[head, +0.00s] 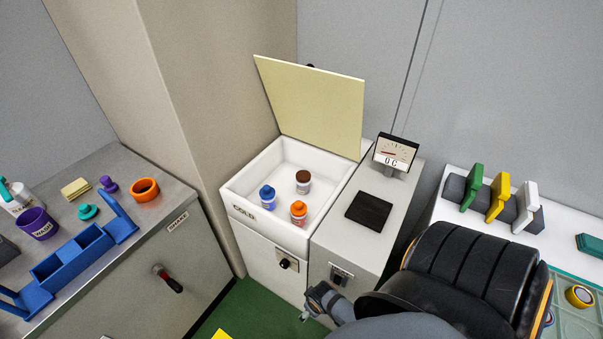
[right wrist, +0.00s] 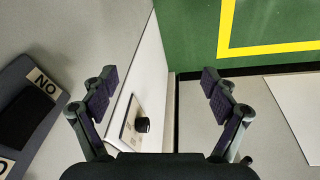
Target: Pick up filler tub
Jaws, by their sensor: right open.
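Three small tubs stand inside the open white box marked COLD (head: 237,196) in the head view: one with a blue lid (head: 267,197), one with a brown lid (head: 303,181) and one with an orange lid (head: 298,213). Their labels are too small to read, so I cannot tell which is the filler tub. My right gripper (right wrist: 160,82) is open and empty in the right wrist view, with a black knob on a white front (right wrist: 142,124) beyond its fingers. In the head view it is low, in front of the cabinets and below the tubs. My left gripper is not in view.
The box's pale lid (head: 312,105) stands raised behind it. A scale with a dial (head: 395,152) and dark plate (head: 369,210) is at its right. A left bench holds a blue rack (head: 75,258) and an orange ring (head: 145,189). Coloured clamps (head: 497,197) stand at right.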

